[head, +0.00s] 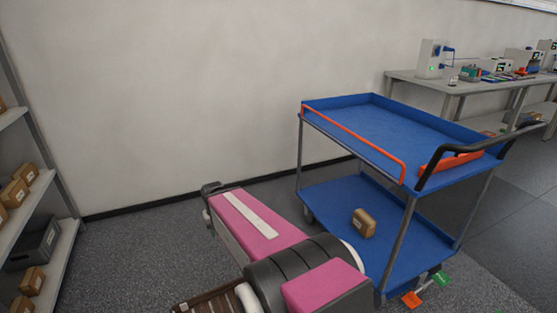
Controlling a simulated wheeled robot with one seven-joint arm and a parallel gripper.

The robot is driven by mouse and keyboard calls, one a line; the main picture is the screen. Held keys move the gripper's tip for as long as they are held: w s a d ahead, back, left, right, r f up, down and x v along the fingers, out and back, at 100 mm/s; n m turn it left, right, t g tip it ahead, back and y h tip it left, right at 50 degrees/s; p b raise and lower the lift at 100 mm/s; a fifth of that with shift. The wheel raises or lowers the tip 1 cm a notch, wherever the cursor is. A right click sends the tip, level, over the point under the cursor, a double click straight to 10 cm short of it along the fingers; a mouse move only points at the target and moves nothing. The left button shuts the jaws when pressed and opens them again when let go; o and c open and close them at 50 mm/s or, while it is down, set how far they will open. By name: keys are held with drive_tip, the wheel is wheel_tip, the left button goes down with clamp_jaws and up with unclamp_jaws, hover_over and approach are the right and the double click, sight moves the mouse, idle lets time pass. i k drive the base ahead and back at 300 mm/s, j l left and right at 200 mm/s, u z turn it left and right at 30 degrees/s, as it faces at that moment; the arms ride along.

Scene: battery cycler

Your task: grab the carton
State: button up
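A small brown carton (363,223) with a pale label sits on the blue lower shelf of a cart (335,200). It stands near the shelf's front-left part, with open space between it and the upper deck. My pink and dark arm links reach up from the bottom of the head view, to the left of the carton and apart from it in the picture. I cannot make out my gripper's fingers in this view.
The cart's upper deck (385,125) is empty, with an orange rail and a black handle (470,150). Grey shelving (55,250) with several brown cartons stands at the left. A bench (430,82) with instruments is behind. Orange and green tags (411,299) show near the cart's lower corner.

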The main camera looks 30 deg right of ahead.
sight(364, 224)
drive_tip(key=i+z, duration=0.25)
drive_tip(key=z, duration=0.25)
drive_tip(key=i+j+z, duration=0.2)
drive_tip(key=z, duration=0.3)
drive_tip(key=i+j+z, duration=0.25)
drive_tip(key=z, duration=0.25)
drive_tip(key=i+j+z, duration=0.15)
drive_tip(key=j+z, duration=0.35)
drive_tip(key=i+j+z, duration=0.2)
drive_tip(key=z, duration=0.25)
drive_tip(key=i+j+z, duration=0.1)
drive_tip(key=j+z, duration=1.2)
drive_tip(key=z, duration=0.15)
drive_tip(key=j+z, duration=0.4)
drive_tip(key=j, duration=0.35)
